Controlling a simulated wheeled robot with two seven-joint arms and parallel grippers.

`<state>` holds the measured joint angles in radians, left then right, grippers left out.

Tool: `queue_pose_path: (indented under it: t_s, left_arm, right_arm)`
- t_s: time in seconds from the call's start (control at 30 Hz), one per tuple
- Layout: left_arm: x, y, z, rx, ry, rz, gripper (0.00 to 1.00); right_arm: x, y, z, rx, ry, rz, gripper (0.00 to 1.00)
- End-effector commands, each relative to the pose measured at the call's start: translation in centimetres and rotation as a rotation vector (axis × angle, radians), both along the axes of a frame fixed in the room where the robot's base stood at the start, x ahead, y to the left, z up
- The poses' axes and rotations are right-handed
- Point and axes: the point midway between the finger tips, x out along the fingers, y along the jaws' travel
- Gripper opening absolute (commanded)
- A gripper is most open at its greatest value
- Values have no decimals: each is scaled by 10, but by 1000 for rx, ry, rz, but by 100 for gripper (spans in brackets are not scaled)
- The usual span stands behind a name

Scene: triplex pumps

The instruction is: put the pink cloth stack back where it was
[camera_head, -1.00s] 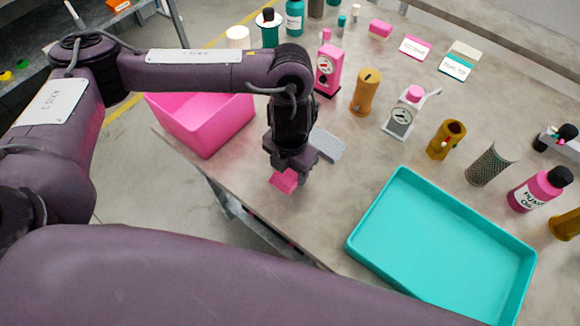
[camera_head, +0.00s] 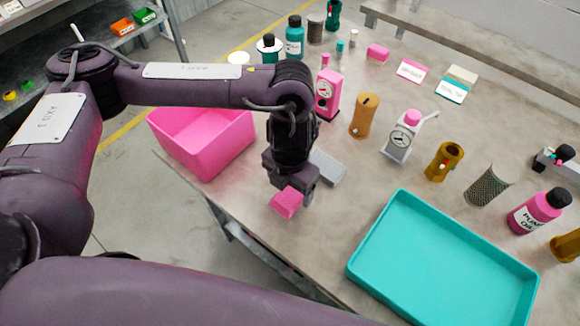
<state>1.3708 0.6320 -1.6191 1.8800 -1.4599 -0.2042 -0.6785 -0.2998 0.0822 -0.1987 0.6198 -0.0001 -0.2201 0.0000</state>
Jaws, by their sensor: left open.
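My left gripper (camera_head: 291,184) points down at the near table edge, left of the middle. Its jaws are open. A small pink block, which looks like the pink cloth stack (camera_head: 286,203), is right at the fingertips, on or just above the table; the gripper hides part of it, and I cannot tell whether the fingers touch it. A light grey flat block (camera_head: 329,168) lies just behind and right of the gripper. My right gripper is not in view.
A pink bin (camera_head: 205,150) stands left of the gripper. A teal tray (camera_head: 440,265) lies at the front right. Bare table lies between gripper and tray.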

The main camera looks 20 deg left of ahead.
Motion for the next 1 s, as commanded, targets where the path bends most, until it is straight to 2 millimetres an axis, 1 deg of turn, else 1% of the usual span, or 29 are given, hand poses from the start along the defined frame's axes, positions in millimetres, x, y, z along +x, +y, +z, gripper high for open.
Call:
queue_pose_path:
  t_s: [0.03,0.2,0.4,0.5,0.6,1.0]
  left_arm:
    - [2,0,14,0,-8,-3,76]
    - [2,0,50,0,-8,-2,76]
    - [1,0,82,1,-4,-1,76]
    - [1,0,91,0,-2,-1,76]
    - [0,0,97,1,-1,-1,76]
    - [0,0,98,0,1,0,76]
  right_arm:
    - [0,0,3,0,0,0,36]
    - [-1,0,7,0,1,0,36]
    - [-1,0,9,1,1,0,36]
    - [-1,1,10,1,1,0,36]
    - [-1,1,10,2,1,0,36]
    - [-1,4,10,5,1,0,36]
